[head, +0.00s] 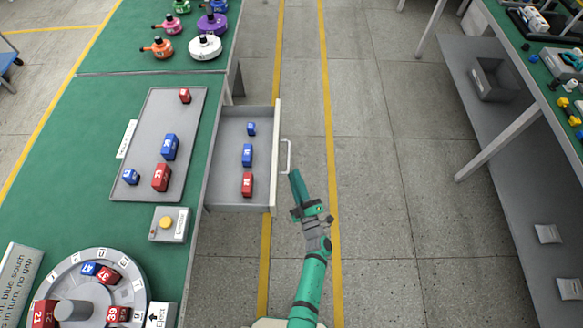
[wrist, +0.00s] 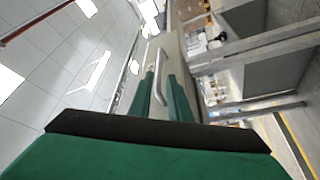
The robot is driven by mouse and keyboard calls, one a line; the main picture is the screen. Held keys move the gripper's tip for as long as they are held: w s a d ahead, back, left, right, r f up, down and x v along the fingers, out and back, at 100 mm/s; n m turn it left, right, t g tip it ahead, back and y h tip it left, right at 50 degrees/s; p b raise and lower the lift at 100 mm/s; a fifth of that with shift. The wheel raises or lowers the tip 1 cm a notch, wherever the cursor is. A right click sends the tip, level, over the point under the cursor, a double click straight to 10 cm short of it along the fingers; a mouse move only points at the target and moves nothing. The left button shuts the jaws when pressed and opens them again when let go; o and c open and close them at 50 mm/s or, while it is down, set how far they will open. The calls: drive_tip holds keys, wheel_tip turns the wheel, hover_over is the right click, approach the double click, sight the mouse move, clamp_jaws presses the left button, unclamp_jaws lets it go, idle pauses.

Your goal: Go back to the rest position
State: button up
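My gripper (head: 297,178) is at the end of my green arm, low in the aisle, just right of the open drawer's handle (head: 287,157). In the wrist view, the two green fingers of my gripper (wrist: 161,82) are apart. The pale handle (wrist: 161,68) shows between and beyond the fingertips; I cannot tell whether they touch it. The drawer (head: 240,190) stands pulled out from the green bench. It holds two blue blocks (head: 247,155) and a red block (head: 247,184).
Another bench (head: 550,100) stands right. The aisle floor (head: 385,200) between is clear.

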drive_tip(key=shift+s+d+f, duration=0.15)
drive_tip(key=shift+s+d, duration=0.3)
drive_tip(key=shift+s, duration=0.1)
drive_tip(key=s+d+r+m+h, duration=0.1)
drive_tip(key=s+r+m+h, duration=0.25)
drive_tip(key=s, duration=0.65)
drive_tip(key=s+d+r+m+h, duration=0.2)
drive_tip(key=s+m, duration=0.3)
drive_tip(key=s, duration=0.5)
drive_tip(key=s+r+m+g+h, duration=0.2)
drive_tip(key=s+r+m, duration=0.6)
drive_tip(key=s+r, duration=0.6)
drive_tip(key=shift+s+a+r+g+h, duration=0.3)
drive_tip(key=shift+s+r+g+h, duration=0.05)
drive_tip(key=shift+s+g, duration=0.3)
